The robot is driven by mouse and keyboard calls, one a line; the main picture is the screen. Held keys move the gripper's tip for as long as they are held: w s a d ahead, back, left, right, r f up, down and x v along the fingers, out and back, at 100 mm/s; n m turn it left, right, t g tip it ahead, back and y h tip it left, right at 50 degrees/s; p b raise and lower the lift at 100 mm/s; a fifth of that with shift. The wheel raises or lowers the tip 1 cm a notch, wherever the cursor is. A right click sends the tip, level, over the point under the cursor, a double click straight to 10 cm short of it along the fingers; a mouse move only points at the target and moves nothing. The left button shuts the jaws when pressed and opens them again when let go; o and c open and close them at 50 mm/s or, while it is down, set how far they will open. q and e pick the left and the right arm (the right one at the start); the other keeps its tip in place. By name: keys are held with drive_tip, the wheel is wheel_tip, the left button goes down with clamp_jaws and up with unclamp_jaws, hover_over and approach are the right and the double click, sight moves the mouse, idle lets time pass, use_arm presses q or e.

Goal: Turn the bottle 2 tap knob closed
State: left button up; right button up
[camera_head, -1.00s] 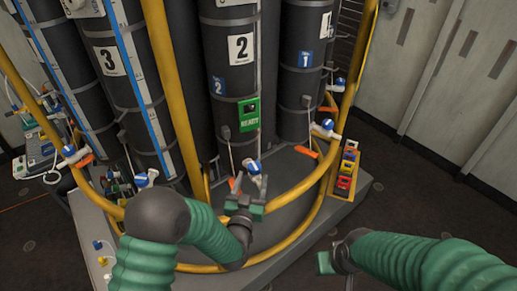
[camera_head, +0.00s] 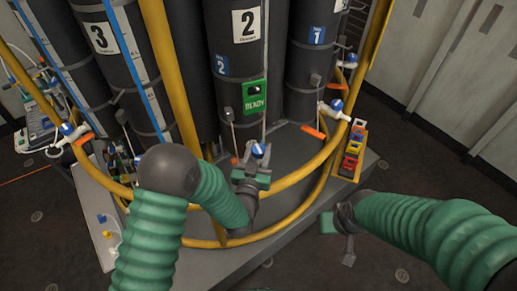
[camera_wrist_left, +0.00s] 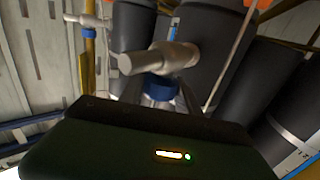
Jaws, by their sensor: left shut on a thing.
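Bottle 2 (camera_head: 232,60) is the dark cylinder with a white "2" label at the middle of the head view. My left gripper (camera_head: 250,177) is at this tap. In the left wrist view the blue knob (camera_wrist_left: 160,88) lies under a grey metal valve body (camera_wrist_left: 158,58), at the jaws, and the gripper is shut on it. The jaw contact is partly hidden by the gripper housing. My right gripper (camera_head: 338,225) hangs empty in front of the platform; its jaw opening is unclear.
A yellow curved rail (camera_head: 290,180) runs around the bottles, close to my left arm. A green "READY" tag (camera_head: 254,96) hangs on bottle 2. Bottles 3 (camera_head: 100,65) and 1 (camera_head: 310,65) stand either side. Coloured blocks (camera_head: 354,145) sit at right. The floor at right is clear.

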use_arm(q)
clamp_jaws()
drive_tip(key=shift+f, duration=0.1)
drive_tip(key=shift+f+m+g+h+b, duration=0.1)
drive_tip(key=shift+m+g+h+b, duration=0.4)
drive_tip(key=shift+m+h+b, duration=0.8)
drive_tip(key=h, duration=0.1)
drive_tip(key=m+g+h+b, duration=0.1)
drive_tip(key=h, duration=0.1)
drive_tip(key=shift+m+g, duration=0.3)
drive_tip(key=shift+m+g+h+b, duration=0.7)
drive_tip(key=shift+m+g+h, duration=0.85)
drive_tip(key=shift+h, duration=0.45)
drive_tip(key=shift+g, duration=0.25)
